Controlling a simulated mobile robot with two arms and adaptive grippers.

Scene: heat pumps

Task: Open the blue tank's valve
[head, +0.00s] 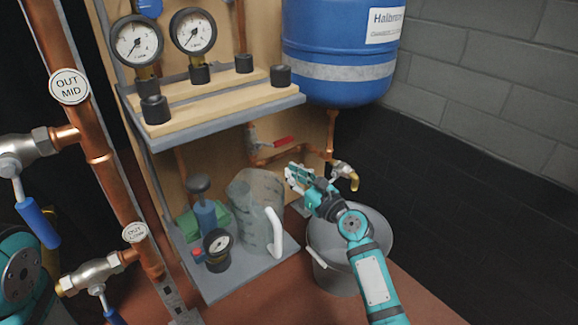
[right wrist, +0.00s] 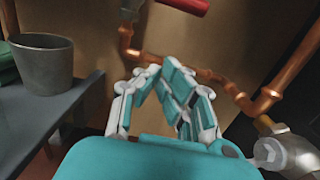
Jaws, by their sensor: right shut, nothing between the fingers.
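The blue tank (head: 338,50) hangs at the upper middle of the head view, with a copper pipe (head: 332,130) running down from it. A valve with a red lever (head: 284,141) sits on the copper piping against the wooden board. The red lever also shows at the top edge of the right wrist view (right wrist: 187,4), partly cut off. A metal tap with a brass spout (head: 346,174) is on the piping below the tank. My right gripper (head: 291,174) is shut and empty, below and in front of the red lever, apart from it. My left gripper is out of view.
A grey bucket (head: 378,222) stands under the tap, below my right arm. A jug with a white handle (head: 252,222) stands on the low grey shelf (head: 238,284), left of my gripper. Pressure gauges (head: 137,40) stand on the upper shelf. Copper pipes with valves rise at left.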

